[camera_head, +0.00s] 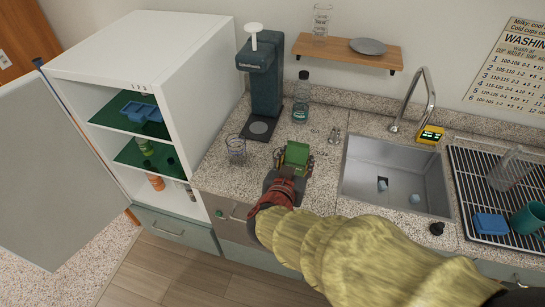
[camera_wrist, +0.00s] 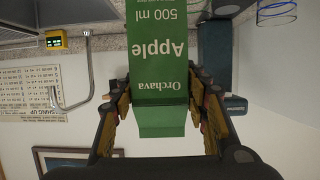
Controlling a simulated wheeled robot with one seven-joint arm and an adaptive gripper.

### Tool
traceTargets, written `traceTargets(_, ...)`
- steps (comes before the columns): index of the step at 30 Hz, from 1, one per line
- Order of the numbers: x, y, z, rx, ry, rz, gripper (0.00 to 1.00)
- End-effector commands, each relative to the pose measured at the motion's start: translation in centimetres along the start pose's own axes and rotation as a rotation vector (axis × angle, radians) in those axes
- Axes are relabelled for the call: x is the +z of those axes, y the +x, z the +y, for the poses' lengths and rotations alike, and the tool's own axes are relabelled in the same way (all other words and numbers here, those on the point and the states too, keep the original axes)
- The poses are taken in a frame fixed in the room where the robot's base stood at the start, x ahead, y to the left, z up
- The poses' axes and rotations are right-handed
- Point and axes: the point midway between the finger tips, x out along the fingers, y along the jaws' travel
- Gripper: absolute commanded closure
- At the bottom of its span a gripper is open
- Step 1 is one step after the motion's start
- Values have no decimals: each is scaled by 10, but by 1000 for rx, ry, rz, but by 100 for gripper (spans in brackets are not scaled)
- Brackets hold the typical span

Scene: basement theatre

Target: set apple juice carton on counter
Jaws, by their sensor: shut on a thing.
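The green apple juice carton (camera_head: 297,156) is between the fingers of my gripper (camera_head: 292,168), over the speckled counter (camera_head: 225,178) left of the sink. In the wrist view the carton (camera_wrist: 158,50) appears upside down, with "Orchava Apple 500 ml" on its face. My gripper (camera_wrist: 158,88) is shut on the carton, with a finger on each side. The carton's base is hidden, so I cannot tell whether it touches the counter.
A drinking glass (camera_head: 236,150) stands to the left, with a dark green drink machine (camera_head: 265,85) and a bottle (camera_head: 301,100) behind. The sink (camera_head: 390,165) and a drying rack (camera_head: 475,185) are to the right. An open fridge (camera_head: 190,100) stands at left.

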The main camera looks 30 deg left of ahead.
Motion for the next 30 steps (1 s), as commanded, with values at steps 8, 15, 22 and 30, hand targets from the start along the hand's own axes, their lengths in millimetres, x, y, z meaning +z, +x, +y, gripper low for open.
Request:
traceTargets(8, -2, 24, 8, -9, -2, 0, 97)
traceTargets(15, 5, 74, 37, -8, -1, 1, 97)
traceTargets(22, 28, 114, 55, -10, -4, 1, 97)
traceTargets(30, 38, 132, 63, -13, -4, 2, 97)
